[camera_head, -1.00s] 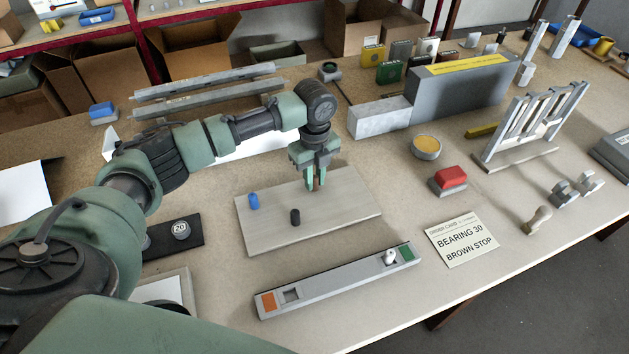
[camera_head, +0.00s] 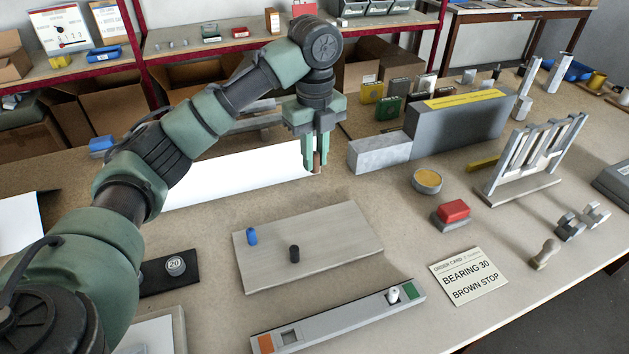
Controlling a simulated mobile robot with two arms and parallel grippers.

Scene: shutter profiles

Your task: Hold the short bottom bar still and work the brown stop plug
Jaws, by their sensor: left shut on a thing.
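The short bottom bar (camera_head: 345,317) is a pale grey bar lying on the bench at the front. It has an orange patch at its left end, a green patch at its right end, a square opening near the orange patch and a small white piece (camera_head: 394,294) near the green patch. My left gripper (camera_head: 314,168) is shut on the brown stop plug (camera_head: 317,162), which shows only in part between the fingers. It is held in the air above the far side of a pale board (camera_head: 340,245). My right gripper is out of view.
A blue plug (camera_head: 251,236) and a black plug (camera_head: 294,254) stand on the board. A card (camera_head: 468,276) reads "BEARING 30 BROWN STOP". A red-topped block (camera_head: 453,213) and a round yellow-topped tin (camera_head: 427,181) are to the right. A bearing marked 20 (camera_head: 176,266) sits left.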

